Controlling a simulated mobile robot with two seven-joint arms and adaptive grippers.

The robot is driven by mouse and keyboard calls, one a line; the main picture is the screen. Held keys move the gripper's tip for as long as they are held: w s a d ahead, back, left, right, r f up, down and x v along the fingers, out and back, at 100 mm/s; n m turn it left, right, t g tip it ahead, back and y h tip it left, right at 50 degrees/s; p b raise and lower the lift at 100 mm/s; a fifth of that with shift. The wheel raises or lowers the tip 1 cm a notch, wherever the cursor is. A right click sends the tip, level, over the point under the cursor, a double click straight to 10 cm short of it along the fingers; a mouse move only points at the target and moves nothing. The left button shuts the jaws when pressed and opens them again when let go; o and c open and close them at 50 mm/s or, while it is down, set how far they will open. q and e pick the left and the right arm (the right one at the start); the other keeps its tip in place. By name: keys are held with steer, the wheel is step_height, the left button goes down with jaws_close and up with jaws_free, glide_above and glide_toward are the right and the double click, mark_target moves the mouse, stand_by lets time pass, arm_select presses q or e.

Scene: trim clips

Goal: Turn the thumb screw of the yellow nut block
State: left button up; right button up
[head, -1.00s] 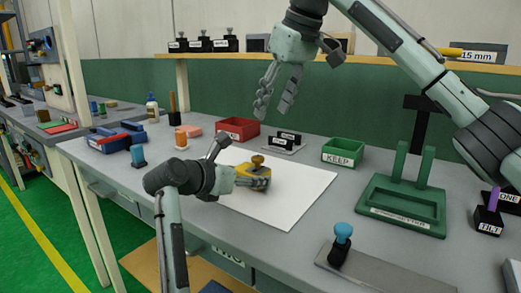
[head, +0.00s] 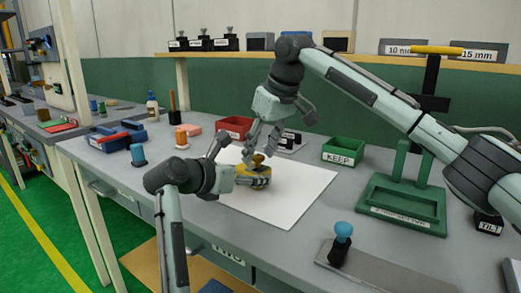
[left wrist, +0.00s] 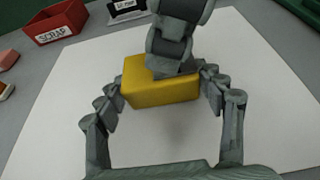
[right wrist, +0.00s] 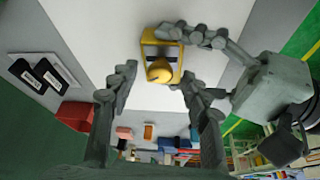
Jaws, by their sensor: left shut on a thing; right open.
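In the right wrist view (right wrist: 157,78) the knob lies between the fingertips, with gaps showing on both sides. In the left wrist view the right fingers hide the screw.
The white sheet (head: 296,205) is otherwise clear. Behind it stand a red bin (head: 236,126), small black labelled blocks (head: 291,139) and a green KEEP bin (head: 343,151). A green stand (head: 401,205) is to the right; a blue-knobbed tool (head: 342,238) is at the front right.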

steer(key=shift+c, duration=0.4)
jaws_close()
steer(key=shift+s+a+m+t+h, duration=0.15)
steer(key=shift+m+t+h, duration=0.2)
steer(key=shift+m, duration=1.05)
steer(key=shift+a+m+h, duration=0.1)
steer(key=shift+m+h, duration=0.55)
steer(key=shift+m, duration=0.95)
steer(key=shift+o, duration=0.4)
jaws_free()
